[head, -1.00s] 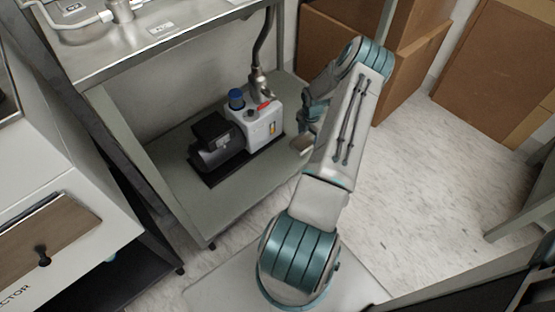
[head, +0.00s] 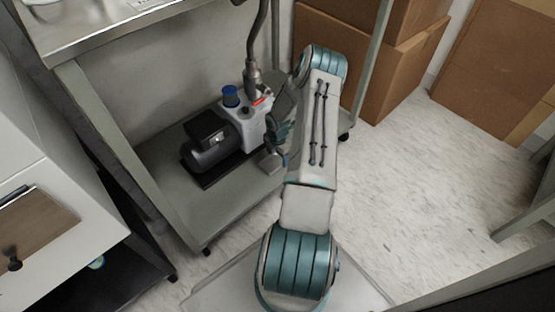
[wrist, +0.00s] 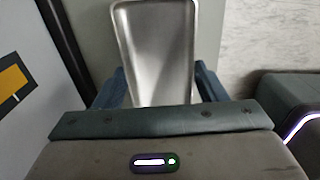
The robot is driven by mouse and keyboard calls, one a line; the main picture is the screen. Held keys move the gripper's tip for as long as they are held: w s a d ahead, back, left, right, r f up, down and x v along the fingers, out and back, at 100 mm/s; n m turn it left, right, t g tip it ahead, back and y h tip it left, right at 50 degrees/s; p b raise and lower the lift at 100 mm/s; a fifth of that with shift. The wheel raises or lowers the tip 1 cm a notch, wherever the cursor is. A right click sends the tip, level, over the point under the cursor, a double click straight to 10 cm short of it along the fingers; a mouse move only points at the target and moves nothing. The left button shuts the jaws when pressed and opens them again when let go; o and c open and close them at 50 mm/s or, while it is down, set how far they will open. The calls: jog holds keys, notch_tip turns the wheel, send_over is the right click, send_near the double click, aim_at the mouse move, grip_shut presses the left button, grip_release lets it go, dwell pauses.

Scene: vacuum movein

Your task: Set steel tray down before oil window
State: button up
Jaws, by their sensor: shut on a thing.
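My gripper (head: 281,138) is shut on the steel tray (wrist: 158,45), which extends ahead between the two fingers in the wrist view. In the head view a small part of the tray (head: 271,161) shows beside the pump's right end. The vacuum pump (head: 250,122), white with a black motor and blue cap, stands on the lower shelf (head: 172,200). The orange oil window (wrist: 14,84) shows at the left of the wrist view, on the white housing; my gripper hides it in the head view. I cannot tell whether the tray touches the shelf.
A dark hose (head: 255,50) rises from the pump. The upper shelf (head: 90,35) overhangs it, and a rack leg (head: 378,55) stands to the right. Cardboard boxes (head: 350,60) are behind. A white cabinet (head: 60,190) is at left. Open floor (head: 430,170) lies to the right.

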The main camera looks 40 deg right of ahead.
aim_at(278, 161)
jog(key=shift+f, duration=0.4)
jog(key=shift+f, duration=0.15)
jog(key=o, duration=1.1)
jog(key=shift+c, duration=0.2)
jog(key=shift+r, duration=0.2)
notch_tip(278, 161, up, 12)
jog(key=p, duration=0.5)
